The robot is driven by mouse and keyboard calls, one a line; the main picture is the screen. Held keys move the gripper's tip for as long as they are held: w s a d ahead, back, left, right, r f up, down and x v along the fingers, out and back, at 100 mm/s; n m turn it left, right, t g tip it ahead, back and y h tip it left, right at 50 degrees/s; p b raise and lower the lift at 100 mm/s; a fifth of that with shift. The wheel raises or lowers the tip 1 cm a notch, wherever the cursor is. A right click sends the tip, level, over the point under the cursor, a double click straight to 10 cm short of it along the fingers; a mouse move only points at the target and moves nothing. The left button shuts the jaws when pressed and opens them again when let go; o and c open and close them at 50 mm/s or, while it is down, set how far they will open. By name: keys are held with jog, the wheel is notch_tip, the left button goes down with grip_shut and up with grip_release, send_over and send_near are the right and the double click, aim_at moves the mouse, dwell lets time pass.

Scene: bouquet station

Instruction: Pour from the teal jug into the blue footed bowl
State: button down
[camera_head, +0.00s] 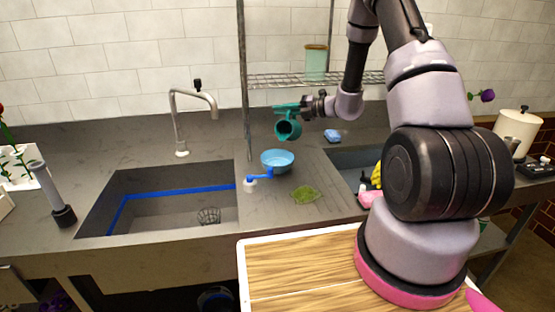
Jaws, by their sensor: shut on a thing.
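The teal jug (288,130) is held in the air, tilted with its dark mouth facing toward the camera and down. My gripper (304,106) is shut on it from the right, near its upper part; the fingers are small and partly hidden. The blue footed bowl (277,161) stands on the grey counter just below and slightly left of the jug, apart from it. Its foot is mostly hidden. No stream of liquid is visible between them, and the bowl's contents are too small to make out.
A blue-and-white spray item (251,184) and a green leaf (306,195) lie near the bowl. A sink (160,205) with a tap (181,120) is at left. A wire rack (270,81) stands behind. A blue sponge (332,136) lies right of the jug.

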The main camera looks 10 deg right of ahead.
dwell(0.8)
jog(key=shift+w+d+r, duration=0.1)
jog(key=shift+w+d, duration=0.05)
jog(key=shift+d, duration=0.05)
jog(key=shift+w+d+f+m, duration=0.2)
jog(key=shift+w+d+m, duration=0.25)
jog(key=shift+m, duration=0.35)
jog(key=shift+w+d+m, duration=0.1)
jog(key=shift+w+m, duration=0.1)
jog(key=shift+m, duration=0.2)
jog(key=shift+s+g+y, duration=0.1)
jog(key=shift+g+y, duration=0.2)
jog(key=shift+y, duration=0.1)
jog(key=shift+w+d+m, duration=0.2)
jog(key=shift+w+m, duration=0.2)
jog(key=shift+m, duration=0.8)
